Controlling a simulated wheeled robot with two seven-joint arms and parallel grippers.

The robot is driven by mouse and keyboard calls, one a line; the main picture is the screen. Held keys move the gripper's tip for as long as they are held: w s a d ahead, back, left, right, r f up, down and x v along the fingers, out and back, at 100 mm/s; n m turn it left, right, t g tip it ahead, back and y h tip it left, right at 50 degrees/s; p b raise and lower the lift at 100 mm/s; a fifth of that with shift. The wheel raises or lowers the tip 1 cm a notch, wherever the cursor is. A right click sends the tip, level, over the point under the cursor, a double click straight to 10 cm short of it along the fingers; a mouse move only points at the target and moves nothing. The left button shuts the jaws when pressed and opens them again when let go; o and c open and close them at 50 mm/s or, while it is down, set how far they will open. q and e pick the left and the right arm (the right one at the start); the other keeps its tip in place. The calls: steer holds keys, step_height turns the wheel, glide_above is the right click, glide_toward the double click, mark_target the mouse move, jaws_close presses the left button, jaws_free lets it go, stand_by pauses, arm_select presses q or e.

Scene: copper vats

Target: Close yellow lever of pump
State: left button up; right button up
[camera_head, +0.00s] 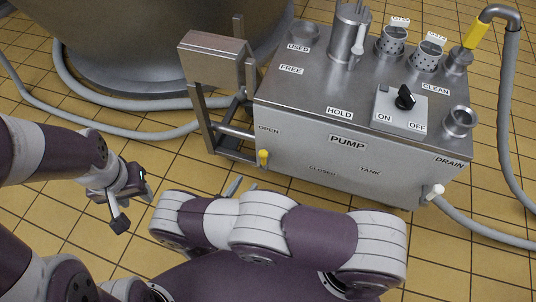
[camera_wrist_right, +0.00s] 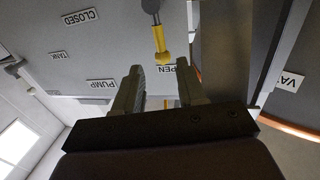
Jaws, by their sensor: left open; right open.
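The yellow lever (camera_head: 264,157) is on the front face of the grey pump box (camera_head: 300,150), at its left end below the OPEN label. In the right wrist view the yellow lever (camera_wrist_right: 160,42) hangs from its grey pivot, its handle end near the OPEN label; this view is upside down. My right gripper (camera_wrist_right: 160,88) is open, fingers apart and empty, with the lever beyond its fingertips, near the gap's line. My left gripper (camera_head: 131,203) is open and empty at the left, away from the pump.
A grey metal box on a frame (camera_head: 212,58) stands left of the pump. A copper vat (camera_head: 160,35) is behind it, with hoses on the tiled floor. A black ON/OFF knob (camera_head: 405,97) is on top.

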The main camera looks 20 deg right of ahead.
mark_target(262, 160)
steer(key=b+x, duration=0.3)
steer(key=x, duration=0.7)
steer(key=shift+w+d, duration=0.1)
steer(key=shift+d, duration=0.05)
steer(key=shift+w+d, duration=0.3)
steer(key=shift+c, duration=0.3)
jaws_close()
